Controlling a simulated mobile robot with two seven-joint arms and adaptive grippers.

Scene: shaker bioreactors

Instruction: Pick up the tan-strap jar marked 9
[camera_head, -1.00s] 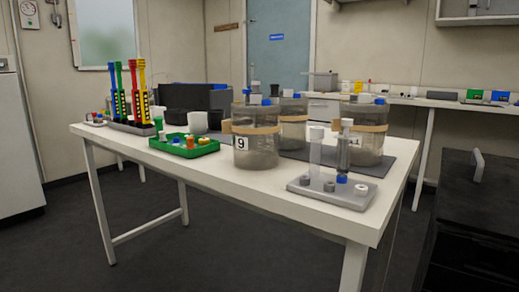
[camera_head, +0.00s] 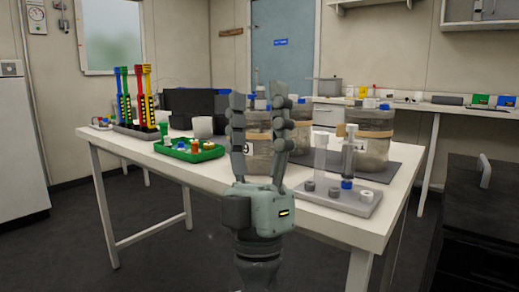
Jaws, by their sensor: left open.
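The clear jar marked 9 (camera_head: 259,150), with a tan strap around its upper part, stands upright near the front edge of the white table (camera_head: 340,232). My left gripper (camera_head: 258,101) is open, its two fingers pointing up, and stands in front of this jar in the picture. The fingers cover the jar's left and right sides, and its label is partly hidden. The jar shows between the fingers; I see no contact. My right gripper is not in view.
Another tan-strap jar (camera_head: 301,116) stands just behind, partly hidden, and one (camera_head: 369,142) stands to the right. A grey rack (camera_head: 338,199) with a tube and syringe is close at right. A green tray (camera_head: 188,152) lies at left.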

